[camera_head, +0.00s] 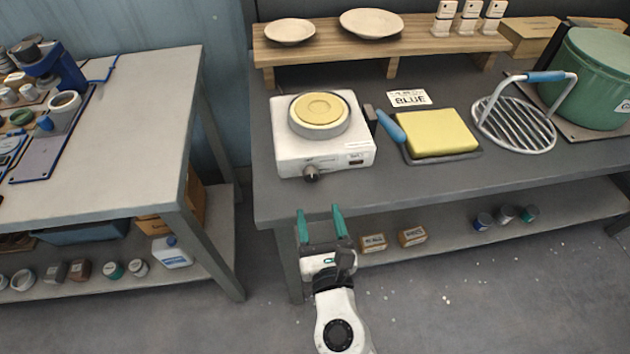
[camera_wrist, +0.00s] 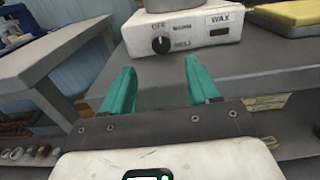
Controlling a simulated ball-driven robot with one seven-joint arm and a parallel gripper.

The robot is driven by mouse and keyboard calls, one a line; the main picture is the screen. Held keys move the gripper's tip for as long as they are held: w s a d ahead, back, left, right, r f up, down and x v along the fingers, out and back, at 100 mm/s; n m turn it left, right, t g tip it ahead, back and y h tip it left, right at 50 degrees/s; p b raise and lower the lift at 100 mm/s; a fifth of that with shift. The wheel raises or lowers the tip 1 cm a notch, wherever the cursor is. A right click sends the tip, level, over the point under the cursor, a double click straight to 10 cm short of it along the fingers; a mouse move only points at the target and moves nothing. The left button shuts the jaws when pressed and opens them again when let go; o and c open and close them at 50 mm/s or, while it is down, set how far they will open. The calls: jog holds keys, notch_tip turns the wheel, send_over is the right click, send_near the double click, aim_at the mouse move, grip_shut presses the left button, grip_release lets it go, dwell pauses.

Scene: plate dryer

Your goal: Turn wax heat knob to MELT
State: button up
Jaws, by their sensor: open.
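The white wax heater (camera_head: 290,157) stands at the left end of the dark workbench, with a round pan of yellow wax (camera_head: 319,108) on top. Its dark heat knob (camera_head: 311,173) is on the front face. In the wrist view the knob (camera_wrist: 161,44) has OFF above it, a label that seems to read WARM to its right, and MELT at lower right. Its exact pointer direction is too small to tell. A WAX label (camera_wrist: 219,18) is on the same face. My gripper (camera_head: 319,210) is open and empty, in front of the bench edge, below and apart from the knob.
The bench front edge (camera_head: 450,197) lies just beyond my fingers. A shelf with small boxes (camera_head: 373,243) is below. Another table (camera_head: 130,130) stands left.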

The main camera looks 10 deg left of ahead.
aim_at(312, 178)
jog(key=x, duration=0.9)
jog(key=shift+d, duration=0.1)
